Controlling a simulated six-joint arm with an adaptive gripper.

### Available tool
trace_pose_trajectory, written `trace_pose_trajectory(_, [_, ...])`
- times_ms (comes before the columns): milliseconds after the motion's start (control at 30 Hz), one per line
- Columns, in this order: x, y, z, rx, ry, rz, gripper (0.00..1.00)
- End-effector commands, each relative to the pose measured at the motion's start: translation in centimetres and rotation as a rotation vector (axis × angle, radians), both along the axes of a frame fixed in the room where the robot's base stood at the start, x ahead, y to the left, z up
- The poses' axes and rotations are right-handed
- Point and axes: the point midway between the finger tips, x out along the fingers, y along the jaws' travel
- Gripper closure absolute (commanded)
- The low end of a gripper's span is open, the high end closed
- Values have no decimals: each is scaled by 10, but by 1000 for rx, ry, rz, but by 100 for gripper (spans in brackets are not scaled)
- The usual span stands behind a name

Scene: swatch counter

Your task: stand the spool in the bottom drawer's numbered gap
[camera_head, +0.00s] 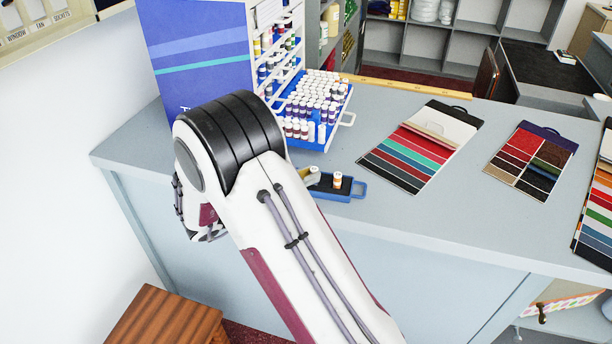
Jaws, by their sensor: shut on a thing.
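The spool cabinet (195,45) is blue and stands at the back left of the counter. Its bottom drawer (328,143) is pulled out toward the front right and holds many spools (318,98) in close rows, mostly with white tops. I cannot make out the numbered gap at this size. A small blue tray (350,196) lies on the counter in front of the drawer.
My arm covers the counter's left middle and the tray's left end. Swatch boards (422,145) (530,160) lie to the right, with bare counter between them. A wooden strip (405,87) runs along the back edge. A wooden stool (165,322) stands below at left.

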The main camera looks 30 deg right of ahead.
Motion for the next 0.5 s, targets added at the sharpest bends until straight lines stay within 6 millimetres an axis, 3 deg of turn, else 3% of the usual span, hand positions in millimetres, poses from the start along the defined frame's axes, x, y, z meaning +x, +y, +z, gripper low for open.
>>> trace_pose_trajectory(500, [0, 0, -5, 0, 1, 0, 96])
